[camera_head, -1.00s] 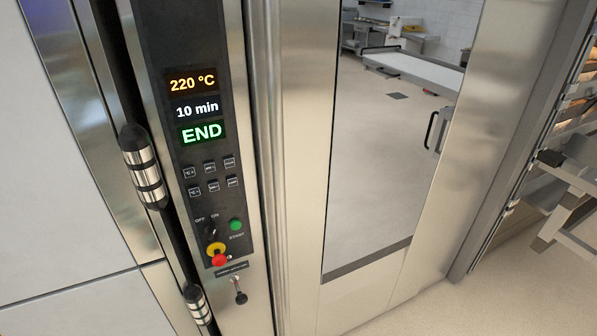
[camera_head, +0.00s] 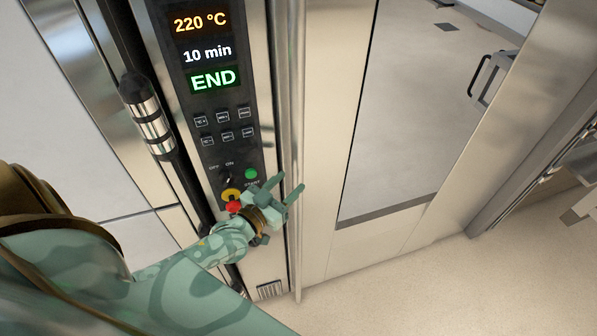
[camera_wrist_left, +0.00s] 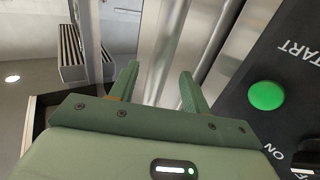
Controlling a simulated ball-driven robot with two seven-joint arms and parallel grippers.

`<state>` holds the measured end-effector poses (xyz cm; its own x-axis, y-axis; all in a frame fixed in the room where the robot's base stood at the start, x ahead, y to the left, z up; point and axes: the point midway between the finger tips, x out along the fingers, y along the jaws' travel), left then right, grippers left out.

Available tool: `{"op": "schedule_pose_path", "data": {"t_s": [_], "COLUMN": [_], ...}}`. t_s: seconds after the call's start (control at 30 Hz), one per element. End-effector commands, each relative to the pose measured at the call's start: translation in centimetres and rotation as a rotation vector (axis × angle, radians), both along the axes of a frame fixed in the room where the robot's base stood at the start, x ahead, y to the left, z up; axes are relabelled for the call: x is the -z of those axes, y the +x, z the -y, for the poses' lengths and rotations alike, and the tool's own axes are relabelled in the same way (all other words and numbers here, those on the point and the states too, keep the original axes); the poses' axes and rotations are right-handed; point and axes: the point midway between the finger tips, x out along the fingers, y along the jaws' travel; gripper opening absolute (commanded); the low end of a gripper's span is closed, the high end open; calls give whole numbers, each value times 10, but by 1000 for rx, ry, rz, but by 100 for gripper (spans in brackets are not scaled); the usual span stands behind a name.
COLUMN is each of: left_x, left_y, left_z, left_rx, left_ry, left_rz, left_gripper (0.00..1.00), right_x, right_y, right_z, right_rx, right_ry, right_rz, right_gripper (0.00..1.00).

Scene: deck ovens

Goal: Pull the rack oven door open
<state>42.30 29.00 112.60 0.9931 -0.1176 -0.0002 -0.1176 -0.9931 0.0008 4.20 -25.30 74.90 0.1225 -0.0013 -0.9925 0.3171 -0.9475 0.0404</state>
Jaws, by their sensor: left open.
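The rack oven door (camera_head: 408,248) is brushed metal with a tall glass pane (camera_head: 400,130). A black loop handle (camera_head: 478,80) shows at the right side of the pane. My left gripper (camera_head: 287,187) is open and empty, in front of the upright metal strip between the control panel and the door. In the left wrist view my left gripper (camera_wrist_left: 158,72) has its fingers apart, with shiny upright metal beyond them. I cannot tell whether they touch it. The handle is not clear in that view. My right gripper is not in view.
The control panel (camera_head: 213,120) reads 220 °C, 10 min and END. Its green button (camera_head: 251,174) and red knob (camera_head: 234,207) are close to my left gripper. A black and silver hinge (camera_head: 148,115) is at left. Pale floor (camera_head: 440,290) is clear at lower right.

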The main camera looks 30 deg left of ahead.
Motion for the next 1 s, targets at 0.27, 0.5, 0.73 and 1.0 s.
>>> {"op": "schedule_pose_path", "data": {"t_s": [0.27,0.5,0.73,1.0], "left_x": [1,1,1,1], "left_y": [42,49,48,47], "left_z": [5,6,6,8], "left_rx": [0,0,0,2], "left_ry": [1,0,0,0], "left_rz": [-1,-3,-2,-2], "left_gripper": [47,47,20,0], "right_x": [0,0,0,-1], "right_y": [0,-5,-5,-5], "right_z": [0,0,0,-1], "right_rx": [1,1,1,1], "right_ry": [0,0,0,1], "right_rz": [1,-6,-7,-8], "right_gripper": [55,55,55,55]}}
